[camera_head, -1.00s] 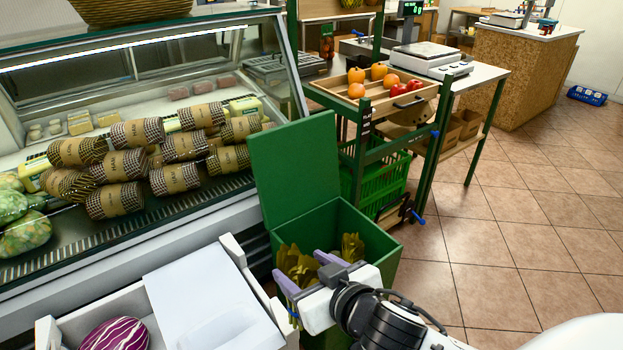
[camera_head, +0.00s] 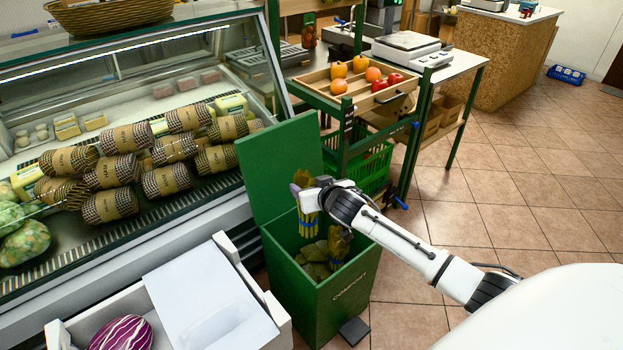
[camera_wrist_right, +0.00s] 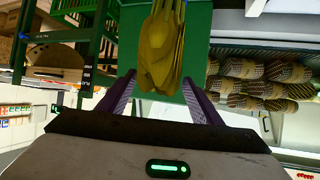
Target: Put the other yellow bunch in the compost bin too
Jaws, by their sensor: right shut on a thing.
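My right gripper (camera_head: 309,199) is shut on a yellow bunch (camera_head: 308,225) and holds it upright above the opening of the green compost bin (camera_head: 345,297). The bin's lid (camera_head: 275,165) stands open at the back. In the right wrist view the held yellow bunch (camera_wrist_right: 160,50) shows between the two purple fingers (camera_wrist_right: 158,88). Another yellow bunch (camera_head: 338,243) is inside the bin, with dull green leafy matter (camera_head: 315,262) beside it. My left gripper is not in view.
A glass display case (camera_head: 130,210) with wrapped goods stands left of the bin. A white crate (camera_head: 265,310) with a red cabbage (camera_head: 122,333) is at the front left. A green cart with a fruit tray (camera_head: 357,98) stands behind the bin. Tiled floor lies open at right.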

